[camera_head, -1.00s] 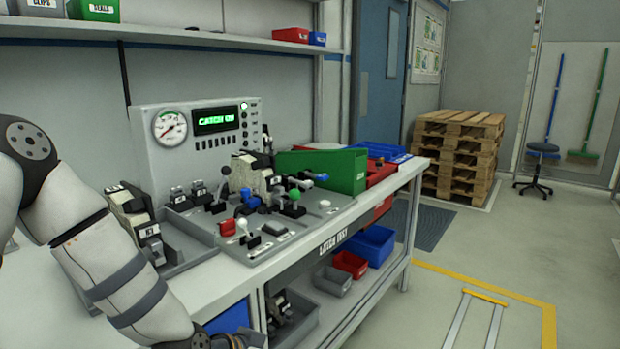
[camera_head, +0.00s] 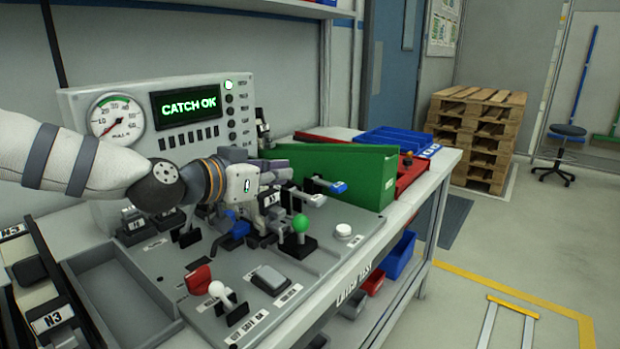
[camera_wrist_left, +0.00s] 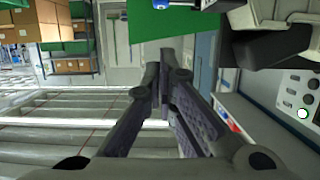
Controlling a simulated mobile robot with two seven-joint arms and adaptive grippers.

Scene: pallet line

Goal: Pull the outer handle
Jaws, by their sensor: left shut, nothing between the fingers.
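The test panel (camera_head: 190,265) carries several small levers. A horizontal grey bar with a blue end (camera_head: 338,187) sticks out beside the green bin. I cannot tell which is the outer handle. My left gripper (camera_head: 283,190) is above the panel, left of the blue-ended bar. In the left wrist view its fingers (camera_wrist_left: 165,62) are together and empty. A dark block (camera_wrist_left: 270,45) fills that view's upper right. My right gripper is not in view.
The green bin (camera_head: 372,180) stands just right of the gripper; its green side (camera_wrist_left: 170,22) shows in the left wrist view. A gauge box (camera_head: 190,115) reading "CATCH OK" stands behind the panel. Pallets (camera_head: 478,135) are stacked beyond. Floor at right is mostly clear.

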